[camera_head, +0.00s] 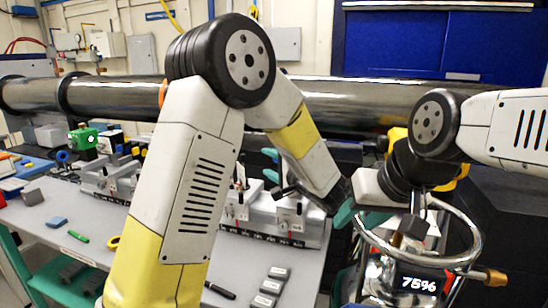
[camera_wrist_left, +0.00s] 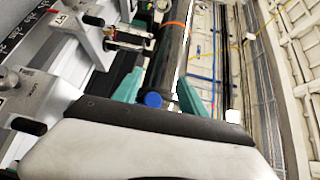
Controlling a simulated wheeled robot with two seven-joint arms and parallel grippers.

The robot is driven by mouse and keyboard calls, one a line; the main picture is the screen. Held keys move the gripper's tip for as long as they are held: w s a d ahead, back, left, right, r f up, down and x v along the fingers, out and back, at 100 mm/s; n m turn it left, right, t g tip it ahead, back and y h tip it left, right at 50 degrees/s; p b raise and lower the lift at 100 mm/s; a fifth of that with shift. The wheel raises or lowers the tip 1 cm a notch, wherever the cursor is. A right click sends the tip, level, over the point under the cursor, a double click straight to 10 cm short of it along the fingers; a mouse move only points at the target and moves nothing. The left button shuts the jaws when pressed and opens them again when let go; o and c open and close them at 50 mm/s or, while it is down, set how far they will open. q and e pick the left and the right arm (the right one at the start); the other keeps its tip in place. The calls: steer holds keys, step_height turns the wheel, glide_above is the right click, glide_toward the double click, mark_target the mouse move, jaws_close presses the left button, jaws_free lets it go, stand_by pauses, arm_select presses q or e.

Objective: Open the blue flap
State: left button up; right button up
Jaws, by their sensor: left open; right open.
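A large blue panel (camera_head: 395,45) with a pale strip on its lower edge hangs upright on the back wall at upper right in the head view, above the steel pipe. It is the only flap-like blue thing I can make out, and it looks closed. My left gripper (camera_head: 270,165) is partly hidden behind its own forearm, in front of the pipe. In the left wrist view its teal fingers (camera_wrist_left: 160,92) are apart, with a blue round knob (camera_wrist_left: 153,99) showing between them. My right gripper (camera_head: 360,219) has its teal fingers apart above the bench's right end, well below the panel.
The steel pipe (camera_head: 118,95) runs across behind the bench. A rail with several mounts (camera_head: 275,217) stands on the bench. A chrome ring-topped vessel (camera_head: 410,275) reading 75% stands at lower right. The front of the bench (camera_head: 45,215) is partly clear.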

arm_select(q)
steer(key=w+d+m+t, duration=0.1)
steer(key=d+t, duration=0.1)
steer(key=d, duration=0.2)
steer(key=x, duration=0.7)
steer(key=shift+w+d+f+h, duration=0.2)
steer(key=shift+w+f+h, duration=0.2)
steer(key=shift+w+f, duration=0.05)
jaws_close()
stand_by(0.8)
